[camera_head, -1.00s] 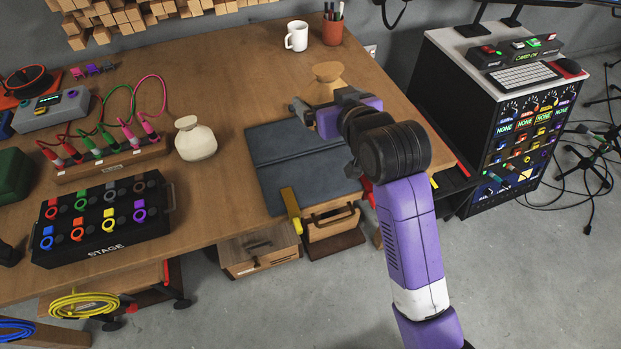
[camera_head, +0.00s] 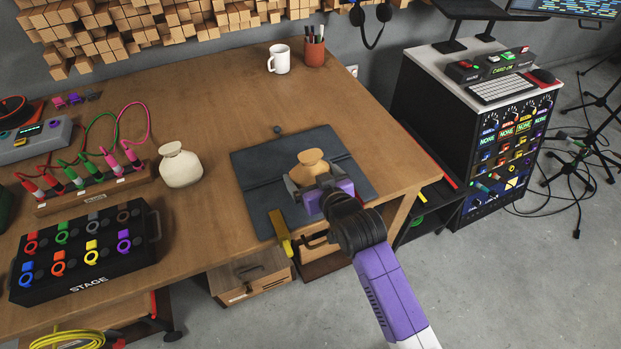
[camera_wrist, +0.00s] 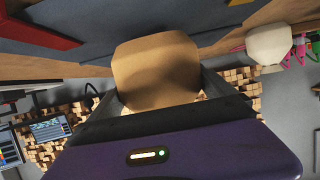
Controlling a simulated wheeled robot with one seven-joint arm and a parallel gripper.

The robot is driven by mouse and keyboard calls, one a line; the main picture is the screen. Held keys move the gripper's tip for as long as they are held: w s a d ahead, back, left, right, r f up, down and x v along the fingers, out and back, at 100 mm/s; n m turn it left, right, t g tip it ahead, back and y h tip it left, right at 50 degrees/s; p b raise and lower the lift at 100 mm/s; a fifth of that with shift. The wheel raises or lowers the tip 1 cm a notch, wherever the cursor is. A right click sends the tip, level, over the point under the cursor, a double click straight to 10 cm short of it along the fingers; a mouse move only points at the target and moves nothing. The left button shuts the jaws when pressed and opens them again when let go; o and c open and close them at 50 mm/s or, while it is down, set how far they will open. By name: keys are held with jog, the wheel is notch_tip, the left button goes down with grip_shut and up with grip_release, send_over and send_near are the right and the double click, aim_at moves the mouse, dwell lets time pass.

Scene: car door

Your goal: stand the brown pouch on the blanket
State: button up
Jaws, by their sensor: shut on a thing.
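The brown pouch (camera_head: 312,163) is between the fingers of my gripper (camera_head: 309,183), over the right part of the dark grey-blue blanket (camera_head: 262,160). My gripper is shut on the pouch. In the wrist view the pouch (camera_wrist: 157,72) fills the space between the two fingers, with the blanket (camera_wrist: 220,18) beyond it. The pouch looks roughly upright in the head view. I cannot tell whether its base touches the blanket, as my gripper hides its lower part.
A cream pouch (camera_head: 181,166) stands left of the blanket. A yellow-handled tool (camera_head: 281,232) lies at the blanket's front edge. A white mug (camera_head: 279,58) and a pen cup (camera_head: 314,50) stand at the back. A small dark knob (camera_head: 277,129) sits behind the blanket.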

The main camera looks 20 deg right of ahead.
jog(key=shift+f, duration=0.75)
jog(key=shift+f, duration=0.15)
jog(key=o, duration=1.3)
jog(key=shift+s+r, duration=0.2)
jog(key=shift+s, duration=0.2)
jog(key=v, duration=1.1)
